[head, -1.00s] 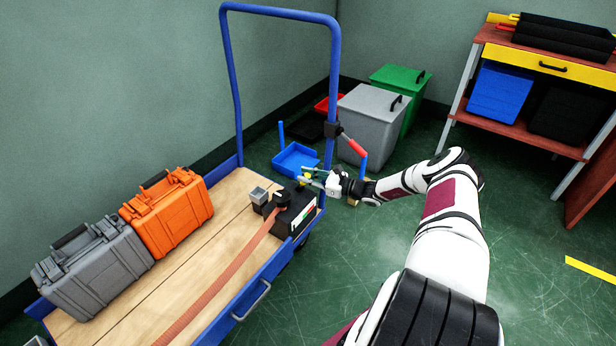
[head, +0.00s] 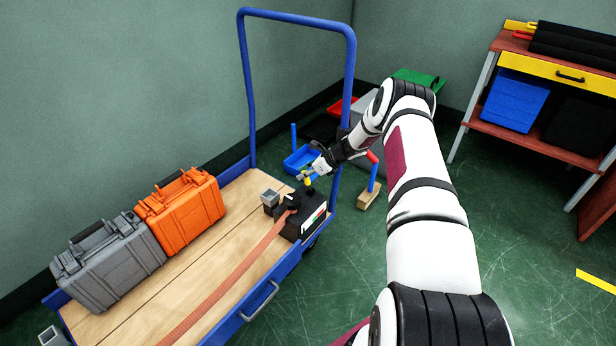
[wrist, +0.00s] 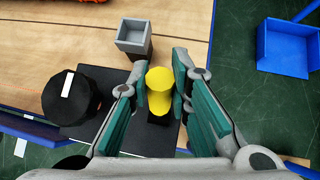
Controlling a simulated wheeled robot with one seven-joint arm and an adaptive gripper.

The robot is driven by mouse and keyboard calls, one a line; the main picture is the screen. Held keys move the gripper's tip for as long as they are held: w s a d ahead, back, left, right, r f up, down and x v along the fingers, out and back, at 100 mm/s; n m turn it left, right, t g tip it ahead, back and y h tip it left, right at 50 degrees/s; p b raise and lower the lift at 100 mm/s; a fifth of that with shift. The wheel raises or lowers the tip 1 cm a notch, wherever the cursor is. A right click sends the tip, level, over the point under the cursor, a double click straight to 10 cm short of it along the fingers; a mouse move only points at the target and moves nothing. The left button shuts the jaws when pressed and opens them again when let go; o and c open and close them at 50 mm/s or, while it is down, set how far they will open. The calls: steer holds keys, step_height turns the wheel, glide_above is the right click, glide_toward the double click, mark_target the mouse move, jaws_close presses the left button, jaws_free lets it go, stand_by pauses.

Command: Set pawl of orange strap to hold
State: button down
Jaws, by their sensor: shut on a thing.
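The orange strap (head: 228,284) runs along the cart's wooden deck to a black ratchet box (head: 312,226) at the deck's right end. A round black knob (head: 291,201) sits on the box; in the wrist view the knob (wrist: 82,103) bears a white mark. A yellow-topped pawl handle (head: 308,181) stands on the box. My gripper (head: 306,177) is above the box, its fingers shut on the yellow handle (wrist: 160,82), which shows between them in the wrist view. The handle's lower part is mostly hidden.
A grey square cup (head: 270,197) stands beside the box. The cart's blue upright handle (head: 345,120) rises close to my arm. Orange (head: 183,210) and grey (head: 108,262) cases stand on the deck. A blue tray (head: 302,160) lies on the floor behind.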

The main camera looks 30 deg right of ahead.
steer(key=shift+w+a+f+g, duration=0.1)
steer(key=shift+w+f+g, duration=0.05)
steer(key=shift+w+g, duration=0.15)
stand_by(0.4)
steer(key=c, duration=1.4)
jaws_free()
steer(key=shift+c, duration=0.2)
steer(key=shift+s+d+r, duration=0.2)
steer(key=shift+r, duration=0.15)
steer(key=v, duration=1.1)
steer(key=shift+a+r, duration=0.15)
